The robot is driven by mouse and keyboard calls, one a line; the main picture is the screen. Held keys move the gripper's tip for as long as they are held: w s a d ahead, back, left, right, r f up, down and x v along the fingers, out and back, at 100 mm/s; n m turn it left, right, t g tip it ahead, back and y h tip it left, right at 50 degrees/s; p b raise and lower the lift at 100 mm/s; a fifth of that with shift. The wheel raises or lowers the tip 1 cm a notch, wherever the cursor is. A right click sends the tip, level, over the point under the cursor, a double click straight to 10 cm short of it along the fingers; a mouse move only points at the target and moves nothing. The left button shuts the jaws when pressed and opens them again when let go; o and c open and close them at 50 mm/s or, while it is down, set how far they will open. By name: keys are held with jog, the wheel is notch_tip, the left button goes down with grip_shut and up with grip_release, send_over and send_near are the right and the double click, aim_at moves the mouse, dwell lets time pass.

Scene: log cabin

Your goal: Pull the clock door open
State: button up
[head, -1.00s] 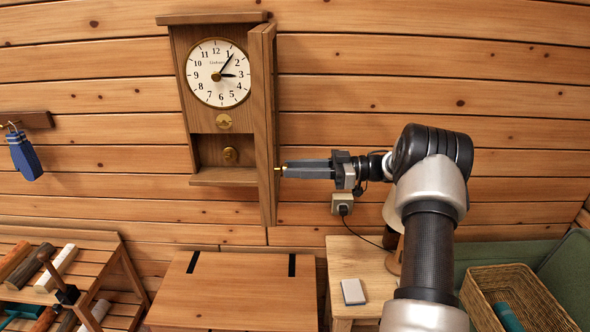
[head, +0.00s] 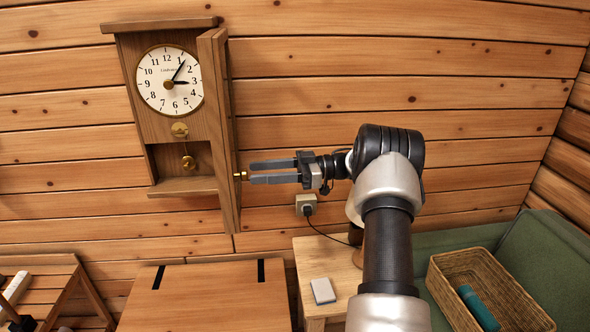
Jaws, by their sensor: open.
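The wooden wall clock (head: 150,131) hangs on the log wall at the upper left, with a white dial (head: 169,80) and a brass pendulum (head: 188,161) in view. Its wooden door (head: 216,125) is hinged on the right side and stands swung out, seen nearly edge-on. A small brass knob (head: 240,175) sits on the door's right-hand face, low down. My gripper (head: 251,174) points left at the knob, with its two grey fingers apart. The fingertips are close to the knob; I cannot tell whether they touch it.
A wooden chest (head: 205,300) stands below the clock. A small side table (head: 338,263) holds a white-and-grey block (head: 323,291). A wicker basket (head: 505,285) sits on a green seat (head: 455,238) at right. A wall socket (head: 306,204) is below my wrist.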

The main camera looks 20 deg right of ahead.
jog(key=b+v, duration=0.1)
jog(key=v, duration=1.4)
jog(key=shift+d, duration=0.35)
